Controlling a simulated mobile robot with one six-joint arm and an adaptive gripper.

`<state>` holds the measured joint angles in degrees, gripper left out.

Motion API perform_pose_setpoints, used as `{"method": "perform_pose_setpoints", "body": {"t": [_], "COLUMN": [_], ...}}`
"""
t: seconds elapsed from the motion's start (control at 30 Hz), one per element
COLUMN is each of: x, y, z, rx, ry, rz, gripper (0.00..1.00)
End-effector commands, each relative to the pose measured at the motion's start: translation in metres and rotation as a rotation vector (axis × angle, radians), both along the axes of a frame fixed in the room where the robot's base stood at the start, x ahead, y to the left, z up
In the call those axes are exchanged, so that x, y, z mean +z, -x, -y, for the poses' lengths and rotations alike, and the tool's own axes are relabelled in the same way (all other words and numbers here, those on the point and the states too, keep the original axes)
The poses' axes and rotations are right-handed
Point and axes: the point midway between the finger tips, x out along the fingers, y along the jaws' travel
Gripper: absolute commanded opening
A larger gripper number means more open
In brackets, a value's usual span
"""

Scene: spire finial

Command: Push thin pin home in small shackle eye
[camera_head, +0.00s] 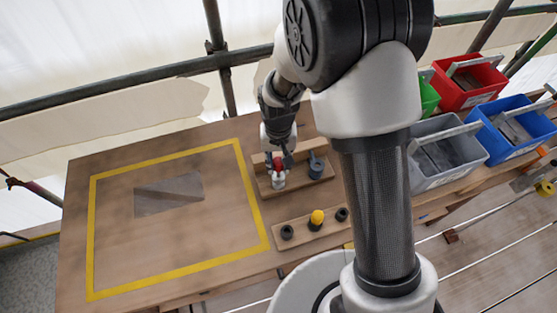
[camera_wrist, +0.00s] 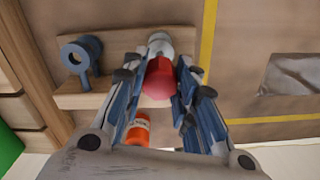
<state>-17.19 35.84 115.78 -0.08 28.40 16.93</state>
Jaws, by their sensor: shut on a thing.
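A small pale-grey shackle (camera_head: 279,181) stands on a wooden block; its top shows in the wrist view (camera_wrist: 160,43). A red rounded head (camera_wrist: 158,78), which looks like the head of the thin pin, sits right at it and covers the eye; the pin's shaft is hidden. In the head view the red head (camera_head: 278,164) shows just above the shackle. My gripper (camera_wrist: 160,82) is shut on the red head, one blue-and-black finger on each side. How deep the pin sits cannot be told.
A larger blue shackle (camera_head: 316,165) stands on the same block to the right. A front block (camera_head: 305,233) holds dark rings and a yellow-topped piece (camera_head: 317,217). Coloured bins (camera_head: 450,160) stand right. An orange cylinder (camera_wrist: 136,128) shows below my fingers. The yellow-taped area (camera_head: 190,235) has free room.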

Motion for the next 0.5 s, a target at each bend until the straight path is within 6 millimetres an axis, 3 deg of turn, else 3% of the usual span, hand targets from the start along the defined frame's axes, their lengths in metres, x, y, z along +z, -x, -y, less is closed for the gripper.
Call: {"method": "perform_pose_setpoints", "body": {"t": [0.5], "x": [-0.015], "y": [0.0], "z": [0.0], "rx": [0.0], "ry": [0.0], "rz": [0.0], "gripper": [0.02]}}
